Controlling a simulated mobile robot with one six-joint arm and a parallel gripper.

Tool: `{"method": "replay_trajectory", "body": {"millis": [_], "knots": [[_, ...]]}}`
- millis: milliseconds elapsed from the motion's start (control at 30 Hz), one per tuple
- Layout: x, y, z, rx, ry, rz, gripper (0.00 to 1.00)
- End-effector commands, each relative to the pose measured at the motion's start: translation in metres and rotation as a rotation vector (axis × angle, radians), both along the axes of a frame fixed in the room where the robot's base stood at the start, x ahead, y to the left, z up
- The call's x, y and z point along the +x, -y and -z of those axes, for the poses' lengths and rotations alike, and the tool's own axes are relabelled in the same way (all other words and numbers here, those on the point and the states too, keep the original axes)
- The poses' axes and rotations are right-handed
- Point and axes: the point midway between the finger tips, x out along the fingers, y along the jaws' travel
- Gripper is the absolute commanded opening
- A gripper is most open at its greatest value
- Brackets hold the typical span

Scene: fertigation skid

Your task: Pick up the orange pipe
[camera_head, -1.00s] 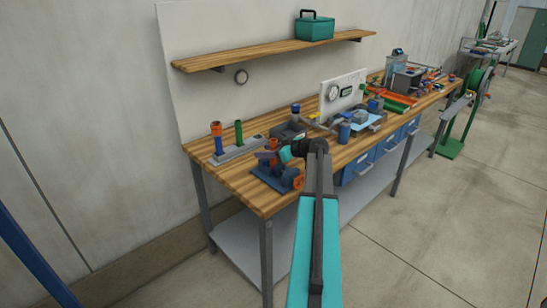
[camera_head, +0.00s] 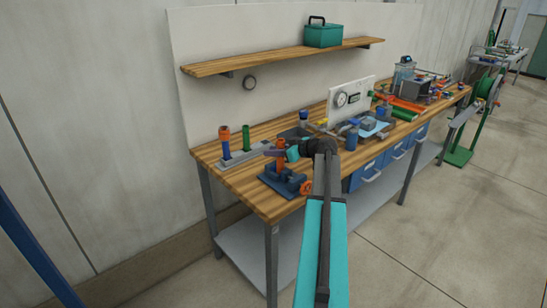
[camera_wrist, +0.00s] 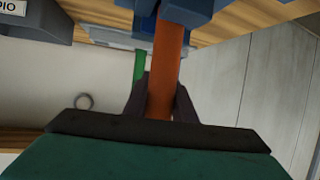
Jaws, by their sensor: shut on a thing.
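The orange pipe (camera_wrist: 166,72) stands upright in a blue vise (camera_head: 284,183) near the front left corner of the workbench. Its top shows in the head view (camera_head: 281,146). My gripper (camera_wrist: 160,98) is shut on the pipe, with one dark finger on each side of it. In the wrist view, which is upside down, the pipe runs from the fingers to blue vise parts (camera_wrist: 175,14) at the top edge. Whether the pipe's lower end is still seated in the vise cannot be told.
A grey rack (camera_head: 246,156) behind holds an orange-and-blue pipe (camera_head: 224,141) and a green pipe (camera_head: 246,138). A gauge panel (camera_head: 347,98) and tools crowd the bench to the right. A wooden shelf (camera_head: 270,60) hangs above. The floor in front is clear.

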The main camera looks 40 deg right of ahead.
Motion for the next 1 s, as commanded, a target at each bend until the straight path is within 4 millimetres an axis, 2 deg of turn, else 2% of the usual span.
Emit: {"method": "replay_trajectory", "body": {"millis": [533, 733, 1000], "knots": [[0.0, 0.0, -0.065, -0.002, 0.001, 0.0, 0.02], [0.0, 0.0, -0.075, 0.0, 0.0, 0.0, 0.02], [0.0, 0.0, -0.077, 0.001, 0.0, 0.0, 0.02]]}}
